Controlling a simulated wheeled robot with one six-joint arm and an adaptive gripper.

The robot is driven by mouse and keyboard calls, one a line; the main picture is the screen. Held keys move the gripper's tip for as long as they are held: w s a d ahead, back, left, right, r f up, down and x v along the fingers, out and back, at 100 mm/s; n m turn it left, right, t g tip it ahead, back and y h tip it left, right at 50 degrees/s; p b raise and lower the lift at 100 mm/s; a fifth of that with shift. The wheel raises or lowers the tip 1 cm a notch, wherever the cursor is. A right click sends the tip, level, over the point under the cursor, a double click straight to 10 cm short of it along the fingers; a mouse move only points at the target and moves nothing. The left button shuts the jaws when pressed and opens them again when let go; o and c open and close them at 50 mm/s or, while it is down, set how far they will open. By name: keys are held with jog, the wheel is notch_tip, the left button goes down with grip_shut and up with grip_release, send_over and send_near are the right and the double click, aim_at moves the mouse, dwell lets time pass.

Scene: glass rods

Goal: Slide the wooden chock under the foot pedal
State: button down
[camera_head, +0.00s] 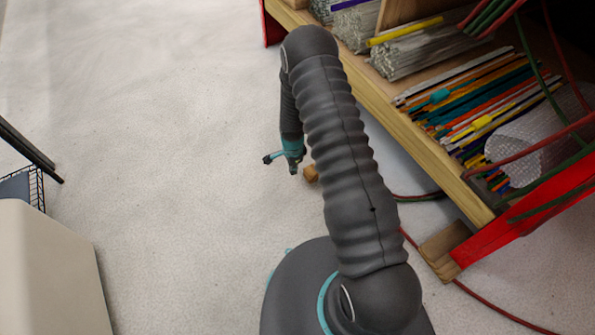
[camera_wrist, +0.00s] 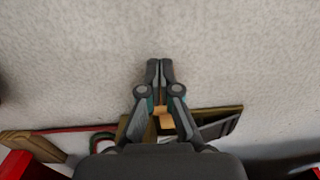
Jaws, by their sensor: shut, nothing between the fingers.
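The wooden chock (camera_head: 311,173) is a small light-brown block on the pale floor in the head view, just right of my gripper (camera_head: 293,168). In the wrist view the chock (camera_wrist: 165,117) shows partly between the finger links, below the tips. My gripper (camera_wrist: 153,65) is shut and empty, its fingertips together over bare floor. What looks like the foot pedal (camera_wrist: 217,125), a dark ribbed plate with a brownish edge, lies right of the chock in the wrist view, partly hidden by my gripper. The pedal is hidden behind my arm in the head view. I cannot tell whether chock and pedal touch.
A wooden shelf unit (camera_head: 425,130) with coloured glass rods stands on the right. Its red side (camera_head: 530,215) and red and green hoses are near its lower end. A wire basket (camera_head: 38,188) and beige box (camera_head: 45,275) stand at the left. Floor between is clear.

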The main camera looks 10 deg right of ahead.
aim_at(294, 185)
notch_tip(294, 185, down, 9)
jog(key=shift+f, duration=0.15)
jog(key=d, duration=0.2)
jog(key=shift+w+d+r, duration=0.25)
jog(key=shift+w+d, duration=0.2)
jog(key=shift+d, duration=0.55)
